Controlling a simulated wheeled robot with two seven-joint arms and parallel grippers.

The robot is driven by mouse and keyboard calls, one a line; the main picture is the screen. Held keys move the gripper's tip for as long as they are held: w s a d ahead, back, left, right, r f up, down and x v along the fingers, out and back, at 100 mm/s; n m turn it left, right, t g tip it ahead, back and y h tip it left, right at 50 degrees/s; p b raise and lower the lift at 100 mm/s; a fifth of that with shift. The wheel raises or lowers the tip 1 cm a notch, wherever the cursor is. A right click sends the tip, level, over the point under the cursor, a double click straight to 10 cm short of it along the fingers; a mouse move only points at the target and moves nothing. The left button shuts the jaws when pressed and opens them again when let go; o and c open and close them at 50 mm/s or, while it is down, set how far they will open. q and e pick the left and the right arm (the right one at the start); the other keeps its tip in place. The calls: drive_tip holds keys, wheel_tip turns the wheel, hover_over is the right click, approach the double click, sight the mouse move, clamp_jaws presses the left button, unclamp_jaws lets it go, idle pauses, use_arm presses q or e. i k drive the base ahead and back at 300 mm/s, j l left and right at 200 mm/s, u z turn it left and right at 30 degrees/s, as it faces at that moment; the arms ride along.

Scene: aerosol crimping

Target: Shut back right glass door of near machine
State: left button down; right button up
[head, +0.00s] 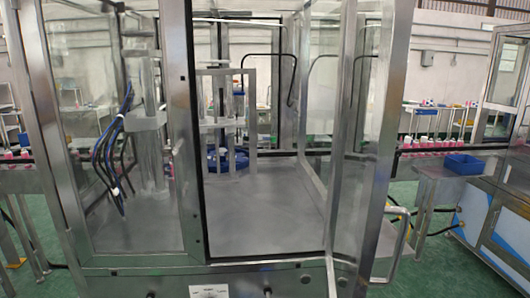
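The near machine (255,210) fills the middle of the head view, a metal-framed cabinet with glass panels. A glass door (352,130) on the right side of its opening stands swung out towards me, seen nearly edge-on. A bar handle (402,242) shows at the lower right beside this door's edge. I cannot tell for sure which door counts as back right. Neither of my grippers is in view.
A conveyor with pink items and a blue bin (464,164) stands to the right. Green floor (440,265) shows at the lower right.

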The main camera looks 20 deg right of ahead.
sight(363, 21)
drive_tip(key=l+z, duration=0.2)
drive_tip(key=l, duration=0.45)
drive_tip(key=i+l+z, duration=0.1)
drive_tip(key=l+z, duration=0.15)
drive_tip(key=l, duration=0.4)
